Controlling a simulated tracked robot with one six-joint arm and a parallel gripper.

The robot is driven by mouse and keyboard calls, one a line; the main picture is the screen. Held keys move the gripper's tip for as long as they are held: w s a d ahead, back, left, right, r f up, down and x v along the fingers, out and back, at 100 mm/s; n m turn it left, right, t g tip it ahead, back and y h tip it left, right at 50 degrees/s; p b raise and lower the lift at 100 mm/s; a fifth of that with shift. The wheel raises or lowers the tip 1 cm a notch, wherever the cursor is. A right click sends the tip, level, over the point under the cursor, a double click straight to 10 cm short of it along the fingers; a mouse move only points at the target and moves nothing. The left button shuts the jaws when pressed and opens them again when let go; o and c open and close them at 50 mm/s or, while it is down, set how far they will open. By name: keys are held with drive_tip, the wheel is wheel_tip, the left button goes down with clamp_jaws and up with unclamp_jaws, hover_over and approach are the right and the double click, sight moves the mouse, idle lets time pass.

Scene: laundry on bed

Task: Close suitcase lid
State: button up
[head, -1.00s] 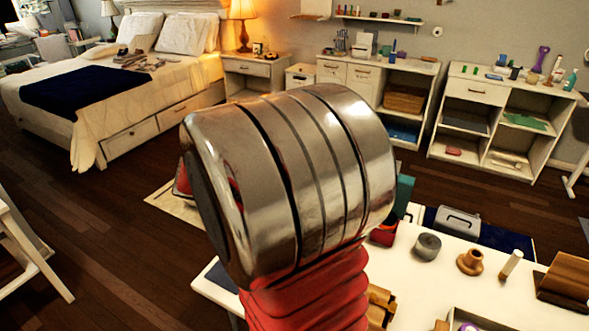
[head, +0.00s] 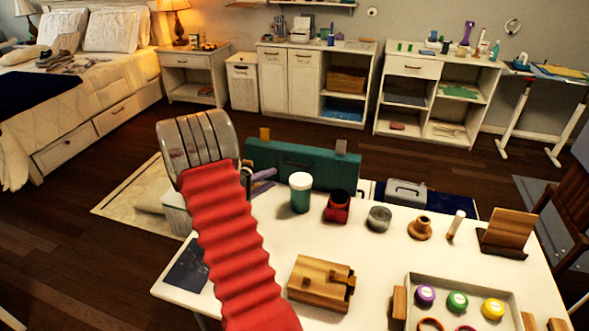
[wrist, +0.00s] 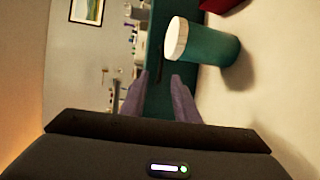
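A teal panel with two tan tabs on its top edge, seemingly the suitcase lid (head: 310,168), stands upright at the far edge of the white table. Whatever is below it is hidden. In the wrist view, which is turned sideways, the teal panel (wrist: 157,98) runs top to bottom beyond my fingers. My gripper (head: 272,180) is at the panel's left end in the head view, by the table's far edge. In the wrist view, my gripper (wrist: 160,78) has its two grey-purple fingers apart with nothing held between them. I cannot tell whether they touch the panel.
A green jar with a white lid (head: 300,193) stands close right of my gripper. A red cup (head: 338,207), grey tin (head: 379,218), wooden box (head: 320,284) and tray (head: 511,299) share the white table (head: 270,232). A grey case (head: 407,193) lies beyond the table.

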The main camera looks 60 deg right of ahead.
drive_tip(key=shift+d+f, duration=0.45)
drive_tip(key=shift+f, duration=0.05)
approach(295, 168)
drive_tip(key=s+d+r, duration=0.2)
drive_tip(key=s+d, duration=0.3)
drive_tip(key=shift+a+r, duration=0.1)
drive_tip(key=shift+r, duration=0.05)
drive_tip(key=shift+c, duration=0.5)
clamp_jaws()
